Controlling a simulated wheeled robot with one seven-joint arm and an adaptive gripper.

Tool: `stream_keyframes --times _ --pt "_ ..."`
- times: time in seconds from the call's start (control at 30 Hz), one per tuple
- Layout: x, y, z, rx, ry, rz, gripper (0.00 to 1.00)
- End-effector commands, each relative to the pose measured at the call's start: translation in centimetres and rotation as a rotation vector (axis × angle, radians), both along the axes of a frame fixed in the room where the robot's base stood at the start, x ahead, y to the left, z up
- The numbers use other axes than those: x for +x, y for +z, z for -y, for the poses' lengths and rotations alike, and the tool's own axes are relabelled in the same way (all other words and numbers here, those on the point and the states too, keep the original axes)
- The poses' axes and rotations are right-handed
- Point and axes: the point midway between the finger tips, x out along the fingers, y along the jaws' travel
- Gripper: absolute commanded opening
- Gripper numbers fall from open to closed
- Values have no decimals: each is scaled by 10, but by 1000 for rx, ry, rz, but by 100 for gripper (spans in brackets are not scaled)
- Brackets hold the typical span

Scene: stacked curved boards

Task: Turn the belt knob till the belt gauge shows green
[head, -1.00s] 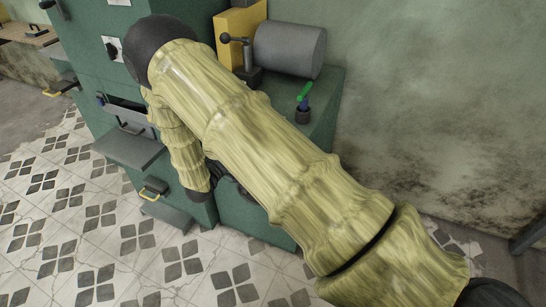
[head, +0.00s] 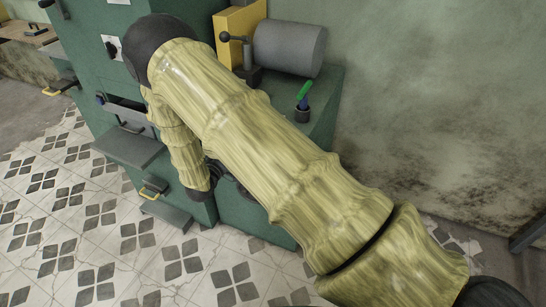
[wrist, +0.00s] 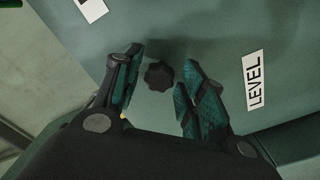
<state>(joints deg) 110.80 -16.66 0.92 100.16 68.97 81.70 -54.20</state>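A dark, lobed knob (wrist: 158,75) stands out from the green machine face in the wrist view. My gripper (wrist: 162,62) is open, with one finger on each side of the knob and a visible gap to both. A white label reading LEVEL (wrist: 255,80) is to the right of the knob, and another label (wrist: 92,9) is cut off at the top left. I cannot tell which label belongs to this knob. In the head view my arm covers much of the machine, and my gripper (head: 214,174) is mostly hidden. I cannot make out a belt gauge.
The green machine (head: 325,100) carries a grey cylinder (head: 290,50), a yellow block (head: 238,22) and a green-handled lever (head: 303,90). Grey shelves (head: 130,147) jut out at its left. Tiled floor is open in front. A wall is at the right.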

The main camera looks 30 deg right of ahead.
Motion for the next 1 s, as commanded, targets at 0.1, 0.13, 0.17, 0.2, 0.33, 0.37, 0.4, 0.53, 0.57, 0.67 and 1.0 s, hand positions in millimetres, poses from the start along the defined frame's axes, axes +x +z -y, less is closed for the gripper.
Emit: stream_keyframes --times 0.1,0.13,0.17,0.2,0.33,0.37,0.4,0.53,0.57,0.67,1.0 --pt "0 0 -1 -1 1 0 41" --pt "0 1 -1 -1 1 0 41" --pt "0 1 -2 0 1 1 41" --pt "-1 1 -3 1 1 1 41" --pt "-6 1 -9 1 1 1 41" --pt "-7 1 -11 1 2 0 41" --pt "-9 2 -13 1 1 1 41" --pt "-15 2 -20 0 1 2 41" --pt "-16 2 -22 0 1 2 41" --pt "-21 2 -28 0 1 1 41" --pt "-36 2 -46 -1 0 1 41"
